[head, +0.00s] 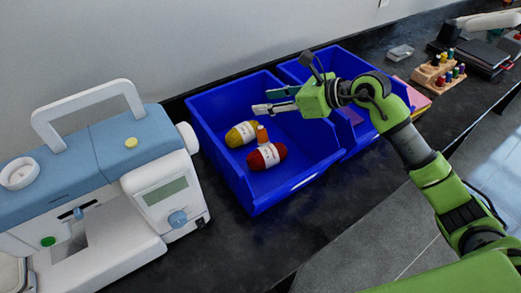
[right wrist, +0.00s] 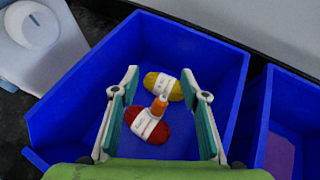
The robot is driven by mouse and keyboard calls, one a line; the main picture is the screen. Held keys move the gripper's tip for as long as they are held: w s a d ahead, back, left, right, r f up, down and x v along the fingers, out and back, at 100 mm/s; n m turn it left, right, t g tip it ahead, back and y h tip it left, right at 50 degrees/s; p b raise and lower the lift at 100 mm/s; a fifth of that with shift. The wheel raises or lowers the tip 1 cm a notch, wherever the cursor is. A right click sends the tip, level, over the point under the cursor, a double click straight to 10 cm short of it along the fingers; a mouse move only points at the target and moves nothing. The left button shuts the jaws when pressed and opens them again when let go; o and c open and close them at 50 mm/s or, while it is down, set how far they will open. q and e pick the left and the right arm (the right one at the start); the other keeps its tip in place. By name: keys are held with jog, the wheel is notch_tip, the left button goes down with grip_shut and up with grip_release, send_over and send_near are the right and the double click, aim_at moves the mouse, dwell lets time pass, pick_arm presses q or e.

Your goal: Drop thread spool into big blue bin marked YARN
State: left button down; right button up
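A small orange thread spool (head: 262,134) is inside the large blue bin (head: 228,99), resting against or on the red yarn (head: 266,157). In the right wrist view the spool (right wrist: 158,105) shows at the red yarn (right wrist: 145,125), near the yellow yarn (right wrist: 163,86). No YARN marking is readable on the bin (right wrist: 67,92). My right gripper (head: 264,101) is above the bin. In the right wrist view its fingers (right wrist: 160,74) are spread wide with nothing between them, and the spool lies below. My left gripper is not in view.
A blue and white sewing machine (head: 105,165) stands left of the bin. A second blue bin (head: 299,68) adjoins it on the right. A wooden rack with spools (head: 436,73) is farther right. The wall is behind; dark counter (head: 240,240) is clear in front.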

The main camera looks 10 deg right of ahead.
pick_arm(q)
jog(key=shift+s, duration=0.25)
pick_arm(e)
jog(key=v, duration=1.2)
jog(key=shift+d, duration=0.1)
